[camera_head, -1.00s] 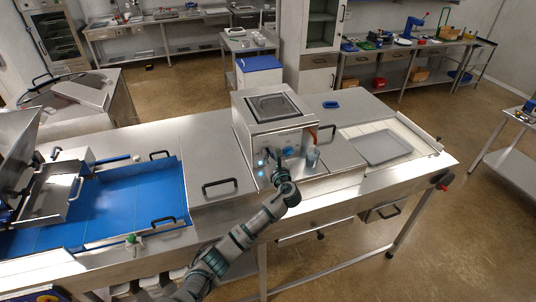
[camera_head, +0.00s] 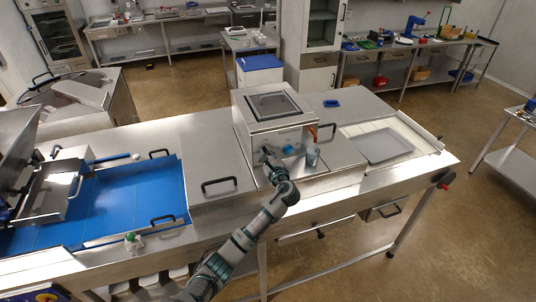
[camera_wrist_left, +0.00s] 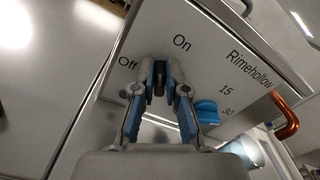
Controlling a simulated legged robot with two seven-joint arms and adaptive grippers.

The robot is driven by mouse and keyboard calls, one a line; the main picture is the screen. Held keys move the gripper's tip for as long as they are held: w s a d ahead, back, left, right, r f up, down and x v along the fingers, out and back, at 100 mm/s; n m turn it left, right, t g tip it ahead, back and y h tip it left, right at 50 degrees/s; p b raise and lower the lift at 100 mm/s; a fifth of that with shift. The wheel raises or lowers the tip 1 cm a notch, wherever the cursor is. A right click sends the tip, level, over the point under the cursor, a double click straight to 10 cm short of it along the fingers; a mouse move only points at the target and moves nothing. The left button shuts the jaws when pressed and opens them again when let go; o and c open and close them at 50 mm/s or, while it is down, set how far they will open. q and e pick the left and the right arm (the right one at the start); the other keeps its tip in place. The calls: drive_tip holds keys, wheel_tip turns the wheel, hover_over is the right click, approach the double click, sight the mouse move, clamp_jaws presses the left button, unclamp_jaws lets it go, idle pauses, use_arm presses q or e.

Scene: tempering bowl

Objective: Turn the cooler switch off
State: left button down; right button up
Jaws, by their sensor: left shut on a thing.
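The cooler (camera_head: 262,128) is a steel box with a dark window on top, standing on the middle of the bench. Its front panel (camera_wrist_left: 222,75) reads Off, On and Rimehollow in the left wrist view. The cooler switch (camera_wrist_left: 159,82) is a small dark lever below and between the Off and On labels. My left gripper (camera_wrist_left: 159,76) is shut on the switch, with a fingertip on each side. I cannot tell which label the switch points to. In the head view, my left gripper (camera_head: 266,153) is at the panel's left part and hides the switch. My right gripper is not in view.
A blue knob (camera_wrist_left: 205,111) with marks 15 and 30 sits right of the switch. An orange handle (camera_wrist_left: 287,116) is on the cooler's right side. A cup (camera_head: 312,158) stands right of my gripper. A grey tray (camera_head: 380,147) lies farther right.

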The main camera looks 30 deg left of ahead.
use_arm(q)
drive_tip(key=n+b, duration=0.1)
drive_tip(key=n, duration=0.2)
drive_tip(key=n+b, duration=0.1)
drive_tip(key=n, duration=0.1)
drive_tip(key=shift+s+a+f+n+b, duration=0.2)
drive_tip(key=shift+n+b, duration=0.1)
drive_tip(key=shift+n, duration=0.1)
drive_tip(key=n+b, duration=0.2)
drive_tip(key=n, duration=0.1)
drive_tip(key=shift+f, duration=0.15)
drive_tip(key=shift+n+b, duration=1.1)
drive_tip(key=shift+n, duration=0.6)
drive_tip(key=c, duration=1.3)
unclamp_jaws()
drive_tip(key=shift+o, duration=0.5)
drive_tip(key=shift+w+a+f, duration=0.1)
drive_tip(key=shift+w+f, duration=0.05)
drive_tip(key=shift+f, duration=0.1)
